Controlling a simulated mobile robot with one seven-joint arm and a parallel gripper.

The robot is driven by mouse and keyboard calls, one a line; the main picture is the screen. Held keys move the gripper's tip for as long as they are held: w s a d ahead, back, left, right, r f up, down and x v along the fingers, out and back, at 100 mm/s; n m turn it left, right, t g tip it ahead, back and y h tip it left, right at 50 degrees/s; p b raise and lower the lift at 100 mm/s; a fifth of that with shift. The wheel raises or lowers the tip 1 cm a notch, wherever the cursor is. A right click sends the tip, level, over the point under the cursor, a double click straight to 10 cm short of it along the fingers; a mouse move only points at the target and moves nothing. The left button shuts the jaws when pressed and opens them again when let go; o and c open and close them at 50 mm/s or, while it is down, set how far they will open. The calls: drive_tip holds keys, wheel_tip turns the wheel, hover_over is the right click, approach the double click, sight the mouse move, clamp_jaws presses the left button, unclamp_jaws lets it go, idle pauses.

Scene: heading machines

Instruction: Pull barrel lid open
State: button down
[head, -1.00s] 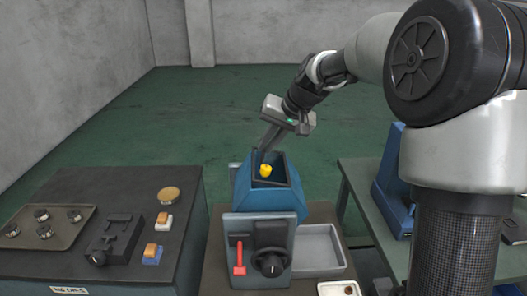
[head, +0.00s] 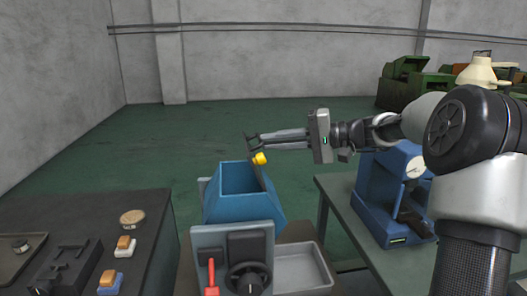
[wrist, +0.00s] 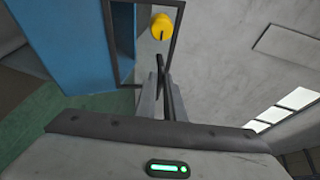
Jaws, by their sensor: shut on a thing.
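The blue barrel (head: 243,207) is a tapered box with an open, dark-edged top. Its lid (head: 264,177) stands steeply raised at the right side of the opening and shows nearly edge-on. A yellow knob (head: 260,158) sticks out near the lid's upper end. My gripper (head: 251,142) reaches in from the right, at the lid's top edge just above the knob. In the wrist view, the fingers (wrist: 162,82) are shut on the lid's dark edge, below the yellow knob (wrist: 162,27). The exact contact is hard to make out.
A panel with a red lever (head: 211,278) and black dial (head: 247,278) stands before the barrel. A grey tray (head: 302,268) is at its right. A dark bench (head: 135,240) with switches stands left; a blue machine (head: 375,190) stands on a table right. Floor behind is clear.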

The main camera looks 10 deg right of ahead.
drive_tip(key=d+f+m+t+y+b, duration=0.3)
drive_tip(key=d+f+m+y+b, duration=0.1)
drive_tip(key=d+y+b, duration=0.1)
drive_tip(key=shift+d+f+t+y, duration=0.15)
drive_tip(key=shift+f+t+y, duration=0.2)
drive_tip(key=shift+y, duration=0.45)
drive_tip(key=c, duration=1.8)
unclamp_jaws()
drive_tip(key=shift+c, duration=0.2)
drive_tip(key=shift+d+f+t, duration=0.1)
drive_tip(key=shift+t, duration=0.15)
drive_tip(key=v, duration=1.2)
drive_tip(key=shift+p, duration=0.3)
